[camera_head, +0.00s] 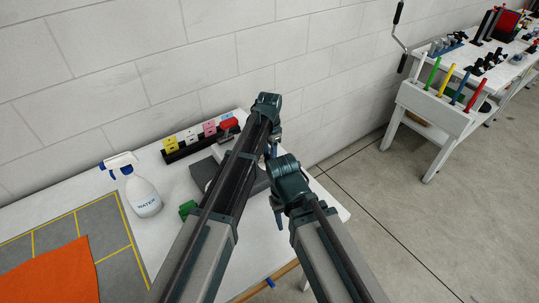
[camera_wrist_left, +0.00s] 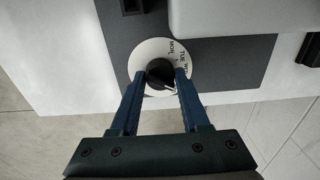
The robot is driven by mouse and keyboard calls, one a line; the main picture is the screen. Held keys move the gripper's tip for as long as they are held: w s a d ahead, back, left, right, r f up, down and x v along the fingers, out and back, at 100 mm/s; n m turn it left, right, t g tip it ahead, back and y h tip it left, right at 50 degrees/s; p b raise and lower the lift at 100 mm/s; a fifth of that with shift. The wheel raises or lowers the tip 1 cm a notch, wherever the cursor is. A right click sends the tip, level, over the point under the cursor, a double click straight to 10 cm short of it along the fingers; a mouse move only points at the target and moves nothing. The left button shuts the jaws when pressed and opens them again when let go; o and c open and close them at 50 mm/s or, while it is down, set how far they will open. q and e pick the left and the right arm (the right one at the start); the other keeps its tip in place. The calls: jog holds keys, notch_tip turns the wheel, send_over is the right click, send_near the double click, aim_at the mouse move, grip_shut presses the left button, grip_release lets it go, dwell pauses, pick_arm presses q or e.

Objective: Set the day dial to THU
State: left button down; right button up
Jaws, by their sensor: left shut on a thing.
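In the left wrist view a white round day dial (camera_wrist_left: 147,52) lies on a dark grey plate (camera_wrist_left: 225,75). MON, TUE and WED can be read at its upper right; other labels are hidden or unclear. A black knob (camera_wrist_left: 158,72) stands at its centre. My left gripper (camera_wrist_left: 161,78) is shut on this knob, one blue finger on each side. A small pale mark shows at the knob's lower right; the day it points to is not clear. In the head view my left arm hides the dial. My right gripper (camera_head: 279,218) hangs near the table's right end, its fingers unclear.
On the white table are a water spray bottle (camera_head: 142,193), a rack with coloured cards (camera_head: 190,142), a green block (camera_head: 187,209) and an orange cloth (camera_head: 55,275). A wall stands behind. Another bench (camera_head: 433,108) with coloured tubes is at upper right; open floor lies between.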

aim_at(269, 155)
pick_arm(q)
jog(key=shift+c, duration=1.9)
grip_release()
jog(key=shift+r, duration=0.15)
pick_arm(e)
jog(key=shift+r, duration=0.1)
pick_arm(q)
notch_tip(269, 155, up, 14)
jog(key=p, duration=1.3)
jog(key=shift+f+p, duration=0.2)
jog(key=shift+p, duration=0.2)
pick_arm(e)
notch_tip(269, 155, up, 14)
jog(key=shift+f, duration=0.25)
